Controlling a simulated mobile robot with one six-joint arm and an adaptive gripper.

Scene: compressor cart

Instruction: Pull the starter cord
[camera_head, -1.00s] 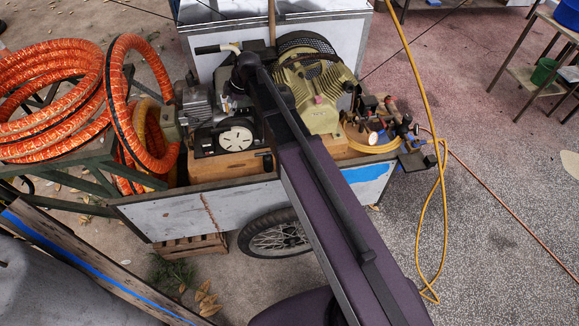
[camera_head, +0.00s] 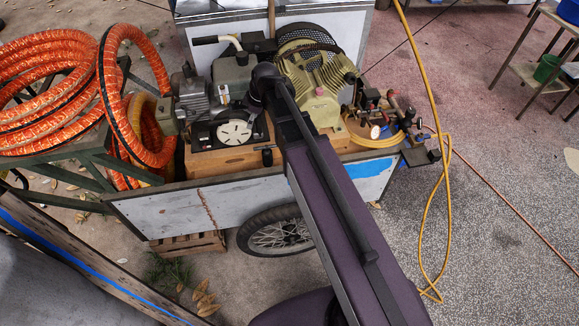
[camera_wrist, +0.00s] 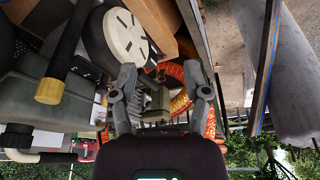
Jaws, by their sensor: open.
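The engine's starter housing (camera_head: 234,132) has a round, slotted, pale cover and sits on the wooden base on the cart. The cover also shows at the top of the wrist view (camera_wrist: 130,35). I cannot clearly make out the cord or its handle. A black cylinder with a tan end (camera_wrist: 50,90) lies left of my gripper, and I cannot tell whether it is the cord's handle. My gripper (camera_wrist: 161,75) is open, its two fingers apart, with nothing held between them. Engine parts show behind the gap. In the head view my arm partly covers the area beside the housing.
The cart (camera_head: 150,212) carries the engine, a tan compressor (camera_head: 318,88) and a gauge cluster (camera_head: 385,120) on the right. Orange hose coils (camera_head: 50,95) stand on the left. A yellow hose (camera_head: 430,90) hangs at the right. A dark-gripped bent pipe (camera_head: 215,40) rises behind the engine.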

